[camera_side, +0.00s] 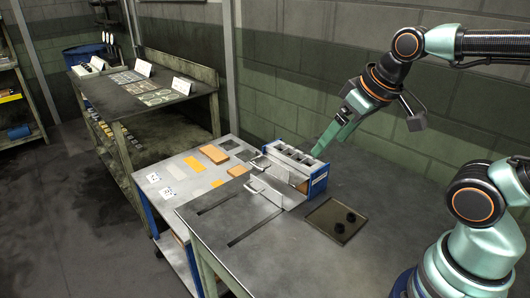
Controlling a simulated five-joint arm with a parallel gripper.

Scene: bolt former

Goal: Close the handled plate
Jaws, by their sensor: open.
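The handled plate (277,191) is a grey metal plate with a handle (254,187) on its left side. It stands in front of the blue and grey bolt former (295,164) near the middle of the view. From here I cannot tell how far it is from the former's face. My gripper (323,147) is behind the former's right end, angled down to the left. Its jaws are open, and the fingertips are partly hidden by the former. I cannot tell whether they touch anything.
A dark square tray (325,225) with two black round parts lies at the right front. A lower side table (152,180) holds orange blocks (214,153) and flat pieces. A workbench (130,100) stands at the back left. The grey table (290,255) is clear in front.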

